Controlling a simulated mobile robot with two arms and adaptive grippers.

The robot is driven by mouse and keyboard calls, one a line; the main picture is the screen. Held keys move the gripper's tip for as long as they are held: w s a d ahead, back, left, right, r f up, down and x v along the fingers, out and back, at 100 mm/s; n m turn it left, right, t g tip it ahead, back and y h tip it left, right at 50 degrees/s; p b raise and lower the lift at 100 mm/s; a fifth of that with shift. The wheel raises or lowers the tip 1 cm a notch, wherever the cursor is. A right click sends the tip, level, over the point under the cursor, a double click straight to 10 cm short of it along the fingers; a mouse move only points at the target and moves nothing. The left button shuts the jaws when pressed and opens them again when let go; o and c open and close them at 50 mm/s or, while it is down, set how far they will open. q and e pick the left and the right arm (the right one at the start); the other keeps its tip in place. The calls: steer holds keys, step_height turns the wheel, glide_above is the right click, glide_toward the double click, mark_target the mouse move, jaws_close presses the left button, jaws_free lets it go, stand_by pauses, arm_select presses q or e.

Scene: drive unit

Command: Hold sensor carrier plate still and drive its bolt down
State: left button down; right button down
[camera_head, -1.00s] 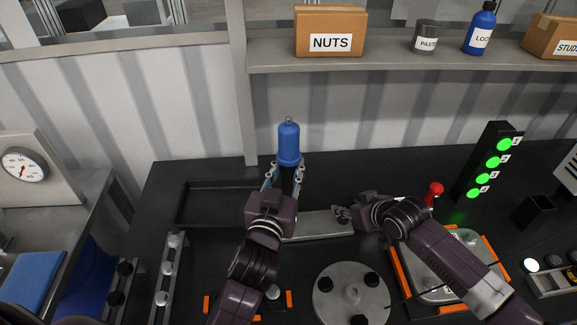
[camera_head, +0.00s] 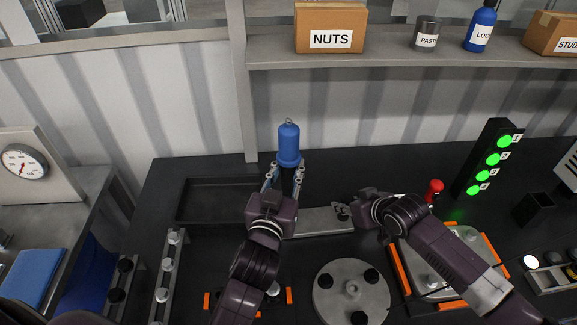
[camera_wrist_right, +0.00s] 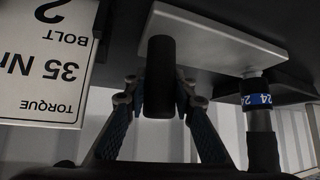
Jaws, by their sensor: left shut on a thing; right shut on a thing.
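A blue cylindrical driver (camera_head: 288,143) stands upright in my left gripper (camera_head: 286,178), which is shut on it. That gripper hides the driver's lower part in the head view. The flat grey carrier plate (camera_head: 322,222) lies beneath and right of my left gripper. My right gripper (camera_head: 343,212) is at the plate's right end. In the right wrist view, my right gripper (camera_wrist_right: 158,95) is shut on a black cylindrical post (camera_wrist_right: 158,75) beside the plate (camera_wrist_right: 205,42). A shaft with a blue band marked 24 (camera_wrist_right: 256,99) meets the plate's other end. The bolt itself is not visible.
A round grey disc (camera_head: 351,292) with black knobs lies in front. An orange-edged fixture (camera_head: 463,250) is under my right forearm. A red knob (camera_head: 434,187) and a green-lit lamp tower (camera_head: 492,160) stand right. A shallow black tray (camera_head: 215,198) lies left.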

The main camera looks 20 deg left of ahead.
mark_target(286, 165)
arm_select(q)
steer(key=shift+d+f, duration=0.1)
steer(key=shift+f, duration=0.65)
stand_by(3.2)
steer(key=shift+f, duration=0.25)
arm_select(e)
steer(key=shift+d, duration=0.1)
stand_by(0.8)
arm_select(q)
steer(key=shift+r, duration=2.5)
arm_select(e)
steer(key=c, duration=1.5)
jaws_free()
steer(key=shift+c, duration=0.2)
arm_select(q)
steer(key=shift+w+f, duration=0.1)
